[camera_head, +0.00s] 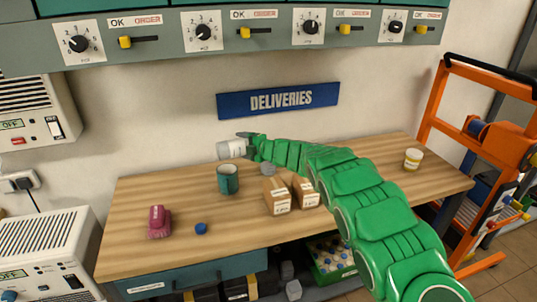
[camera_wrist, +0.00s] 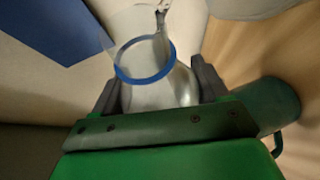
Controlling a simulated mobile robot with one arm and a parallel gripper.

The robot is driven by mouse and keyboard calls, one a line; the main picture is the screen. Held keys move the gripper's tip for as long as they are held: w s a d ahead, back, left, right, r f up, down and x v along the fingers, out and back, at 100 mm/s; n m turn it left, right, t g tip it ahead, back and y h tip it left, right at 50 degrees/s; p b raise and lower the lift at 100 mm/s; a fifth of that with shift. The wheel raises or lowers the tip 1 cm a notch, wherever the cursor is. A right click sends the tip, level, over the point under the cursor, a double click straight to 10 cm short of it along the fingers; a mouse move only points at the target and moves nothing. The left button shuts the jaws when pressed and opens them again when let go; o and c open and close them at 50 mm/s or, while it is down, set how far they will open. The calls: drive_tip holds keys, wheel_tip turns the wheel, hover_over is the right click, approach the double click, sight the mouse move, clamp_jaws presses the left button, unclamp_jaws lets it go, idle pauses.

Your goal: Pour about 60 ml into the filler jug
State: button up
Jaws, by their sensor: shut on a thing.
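My gripper (camera_head: 243,143) is shut on a pale, clear-looking container (camera_head: 230,149) and holds it above the back of the wooden bench. The container lies tipped well over to the left in the head view. In the wrist view the container (camera_wrist: 150,75) is see-through with a blue ring, between my two dark fingers. A teal jug (camera_head: 228,180) stands upright on the bench just below the container, apart from it. The jug (camera_wrist: 272,106) also shows at the right of the wrist view, with its handle. The jug's contents are hidden, and I cannot make out a stream.
A pink object (camera_head: 158,222) and a blue cap (camera_head: 201,229) lie at front left.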

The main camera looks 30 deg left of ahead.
drive_tip(key=shift+s+a+r+n+h, duration=0.1)
drive_tip(key=shift+s+r+n+h, duration=0.2)
drive_tip(key=shift+n, duration=0.4)
drive_tip(key=shift+s+a+r+n+t+h, duration=0.1)
drive_tip(key=shift+r+n+t+h, duration=0.15)
drive_tip(key=shift+r+n, duration=0.2)
drive_tip(key=shift+s+a+r+n+t+h, duration=0.15)
drive_tip(key=shift+r+n+h, duration=0.1)
drive_tip(key=shift+r+n, duration=0.15)
drive_tip(key=shift+w+d+r+n+t+h, duration=0.2)
drive_tip(key=shift+r+n+t+h, duration=0.15)
drive_tip(key=shift+r, duration=0.25)
drive_tip(key=shift+r, duration=0.1)
idle(0.3)
drive_tip(key=shift+w+d+r+n+t+h, duration=0.15)
drive_tip(key=shift+w+r+n+t+h, duration=0.1)
drive_tip(key=shift+r+n+h, duration=0.3)
drive_tip(key=shift+w+d+f+n+t, duration=0.2)
drive_tip(key=shift+w+f+n+t, duration=0.15)
drive_tip(key=shift+n, duration=0.4)
drive_tip(key=shift+r+n+t+h+b, duration=0.3)
drive_tip(key=shift+r+n+t+h, duration=0.2)
drive_tip(key=shift+n, duration=0.1)
drive_tip(key=shift+s+a+r+n+t+h, duration=0.15)
drive_tip(key=shift+s+r+n+t+h, duration=0.2)
drive_tip(key=shift+n+t, duration=0.3)
drive_tip(key=shift+w+n+t+h+b, duration=0.1)
drive_tip(key=shift+n+t+h+b, duration=0.15)
drive_tip(key=shift+n+t+b, duration=0.15)
